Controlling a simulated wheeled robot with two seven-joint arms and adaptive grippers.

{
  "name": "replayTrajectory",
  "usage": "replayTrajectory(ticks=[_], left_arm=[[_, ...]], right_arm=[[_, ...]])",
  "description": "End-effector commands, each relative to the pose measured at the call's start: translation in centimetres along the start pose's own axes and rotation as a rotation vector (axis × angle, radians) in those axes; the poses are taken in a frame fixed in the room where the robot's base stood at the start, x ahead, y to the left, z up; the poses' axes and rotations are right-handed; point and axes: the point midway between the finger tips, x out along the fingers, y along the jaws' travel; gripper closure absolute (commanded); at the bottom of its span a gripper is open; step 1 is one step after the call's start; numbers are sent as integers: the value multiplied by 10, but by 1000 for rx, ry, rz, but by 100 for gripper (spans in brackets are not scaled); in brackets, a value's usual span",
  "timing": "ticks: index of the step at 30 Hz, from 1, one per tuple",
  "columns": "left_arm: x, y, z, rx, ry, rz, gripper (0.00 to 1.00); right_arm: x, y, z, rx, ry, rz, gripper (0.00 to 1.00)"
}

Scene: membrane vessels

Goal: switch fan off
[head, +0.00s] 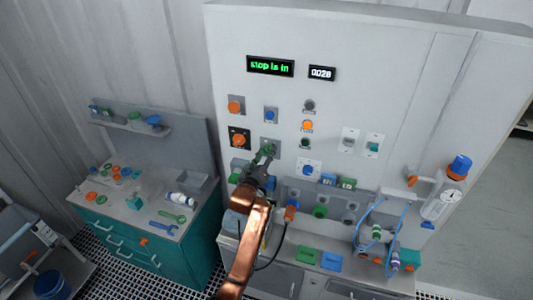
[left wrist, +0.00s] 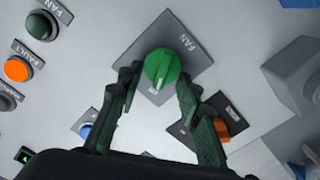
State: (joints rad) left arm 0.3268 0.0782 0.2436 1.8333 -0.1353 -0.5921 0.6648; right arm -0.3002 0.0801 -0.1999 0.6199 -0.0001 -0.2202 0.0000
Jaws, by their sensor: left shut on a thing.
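The fan switch is a green round knob (left wrist: 162,68) on a grey square plate (left wrist: 190,50) marked FAN. In the head view its grey plate (head: 270,143) is on the white panel, with the knob largely covered by my gripper. My left gripper (left wrist: 158,90) is shut on the green knob, one dark finger on each side of it; it also shows in the head view (head: 264,157). A dark green button (left wrist: 41,25) with a FAN label sits at the upper left of the wrist view. My right gripper is not in view.
An orange knob (left wrist: 228,130) on a black plate is close beside my finger. A lit display (head: 270,66) reads "stop is in", and another (head: 321,73) reads "0028". Blue tubing (head: 357,232) is at lower right. A teal workbench (head: 148,245) stands left.

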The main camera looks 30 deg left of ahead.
Motion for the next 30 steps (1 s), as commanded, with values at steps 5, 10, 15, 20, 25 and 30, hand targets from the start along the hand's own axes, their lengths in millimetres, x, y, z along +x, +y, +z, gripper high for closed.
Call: replayTrajectory(ticks=[5,10,15,20,25,30], left_arm=[[0,0,-1,-1,1,1,66],[0,0,0,0,1,1,55],[0,0,0,0,1,0,50],[0,0,0,1,0,0,50],[-13,-1,1,1,0,0,50],[-45,-1,1,0,-1,-1,50]], right_arm=[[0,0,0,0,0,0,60],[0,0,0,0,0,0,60],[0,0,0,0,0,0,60],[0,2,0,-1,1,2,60],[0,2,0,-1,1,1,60],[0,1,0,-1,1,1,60]])
